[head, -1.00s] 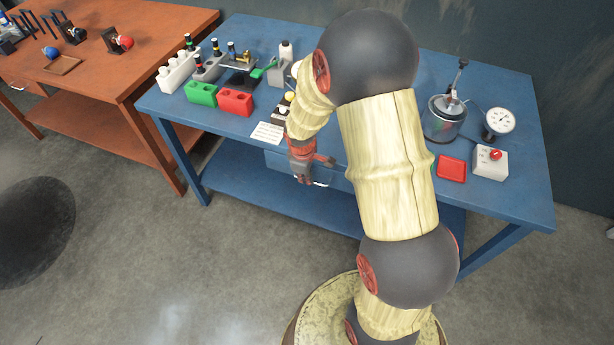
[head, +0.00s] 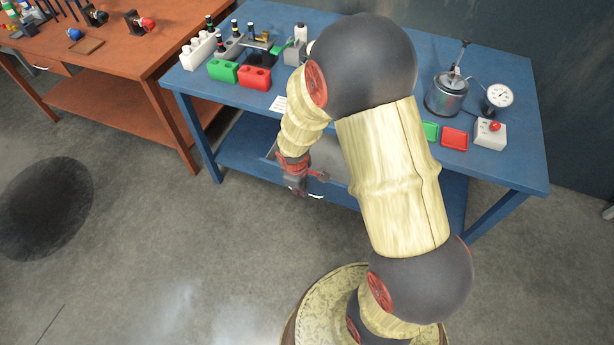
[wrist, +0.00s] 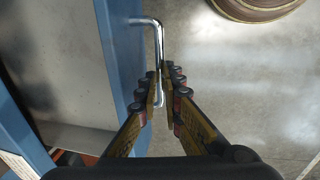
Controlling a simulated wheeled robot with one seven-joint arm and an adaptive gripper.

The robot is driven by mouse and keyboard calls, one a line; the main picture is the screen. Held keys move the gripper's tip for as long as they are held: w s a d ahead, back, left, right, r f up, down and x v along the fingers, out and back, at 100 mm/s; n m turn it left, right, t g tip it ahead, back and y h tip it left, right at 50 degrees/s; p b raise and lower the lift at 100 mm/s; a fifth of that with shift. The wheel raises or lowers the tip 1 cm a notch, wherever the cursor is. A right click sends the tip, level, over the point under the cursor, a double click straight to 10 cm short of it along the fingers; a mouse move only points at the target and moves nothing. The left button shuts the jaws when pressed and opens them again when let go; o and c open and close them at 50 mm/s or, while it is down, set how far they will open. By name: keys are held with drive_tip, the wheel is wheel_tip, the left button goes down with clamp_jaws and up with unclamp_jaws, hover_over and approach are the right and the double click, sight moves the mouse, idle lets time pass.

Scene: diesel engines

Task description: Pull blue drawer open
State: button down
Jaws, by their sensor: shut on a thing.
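The blue drawer (head: 336,170) under the blue workbench is partly pulled out, and its grey inside shows behind my gripper. In the wrist view, the blue front panel (wrist: 119,65) stands left of my fingers, with the grey drawer floor beyond it. A silver bar handle (wrist: 158,40) sticks out from the front. My gripper (head: 296,187) is shut on this handle, one finger on each side of the bar; the fingertips (wrist: 163,82) also show in the wrist view. My arm hides part of the drawer and bench.
The blue workbench (head: 510,130) carries green and red blocks (head: 254,78), a metal pot (head: 447,95), a gauge (head: 499,96) and a red-button box (head: 489,134). An orange bench (head: 110,60) stands at left. Open floor (head: 190,260) lies in front.

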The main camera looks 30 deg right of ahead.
drive_tip(key=s+a, duration=0.4)
drive_tip(key=a, duration=0.1)
drive_tip(key=shift+b, duration=0.4)
drive_tip(key=shift+f, duration=0.1)
drive_tip(key=c, duration=1.9)
unclamp_jaws()
drive_tip(key=shift+w+d, duration=0.1)
drive_tip(key=r, duration=0.4)
drive_tip(key=s+a+r, duration=0.1)
drive_tip(key=r, duration=0.7)
drive_tip(key=shift+s+a, duration=0.2)
drive_tip(key=shift+a, duration=0.2)
drive_tip(key=shift+f, duration=0.1)
